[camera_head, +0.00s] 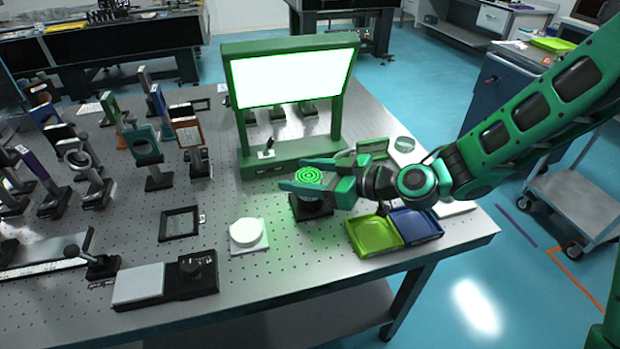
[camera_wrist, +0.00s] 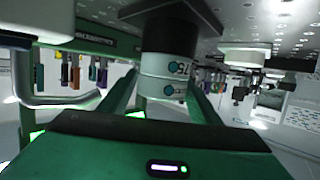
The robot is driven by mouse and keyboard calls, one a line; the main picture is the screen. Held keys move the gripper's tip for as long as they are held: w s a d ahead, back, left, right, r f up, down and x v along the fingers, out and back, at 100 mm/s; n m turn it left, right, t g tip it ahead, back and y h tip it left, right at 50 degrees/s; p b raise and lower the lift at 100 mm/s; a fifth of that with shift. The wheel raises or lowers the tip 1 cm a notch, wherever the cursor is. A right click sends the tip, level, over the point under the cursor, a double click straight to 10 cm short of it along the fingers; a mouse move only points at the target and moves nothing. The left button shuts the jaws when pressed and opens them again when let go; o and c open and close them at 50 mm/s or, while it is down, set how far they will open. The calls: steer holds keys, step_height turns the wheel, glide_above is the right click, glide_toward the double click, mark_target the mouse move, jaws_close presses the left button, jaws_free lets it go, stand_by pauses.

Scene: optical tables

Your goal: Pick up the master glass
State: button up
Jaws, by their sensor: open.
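The master glass (camera_head: 309,175) appears as a round disc with bright green concentric rings, on top of a dark round stand with a square base (camera_head: 311,207). In the wrist view, which looks upside down, a pale glass band (camera_wrist: 163,76) with small round logos sits against the black cylinder (camera_wrist: 170,38) of the stand. My gripper (camera_head: 294,175) is open, its two green fingers reaching past either side of the glass. In the wrist view the fingers flank the glass. Whether either finger touches it, I cannot tell.
A green-framed light screen (camera_head: 258,167) stands just behind the gripper. A yellow-green tray (camera_head: 375,248) and a blue tray (camera_head: 416,237) lie below the wrist. A white disc on a pad (camera_head: 247,234) sits to the left. Several optic mounts crowd the table's left side.

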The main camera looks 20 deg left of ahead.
steer(key=shift+x, duration=1)
steer(key=c, duration=1)
steer(key=shift+r, duration=0.1)
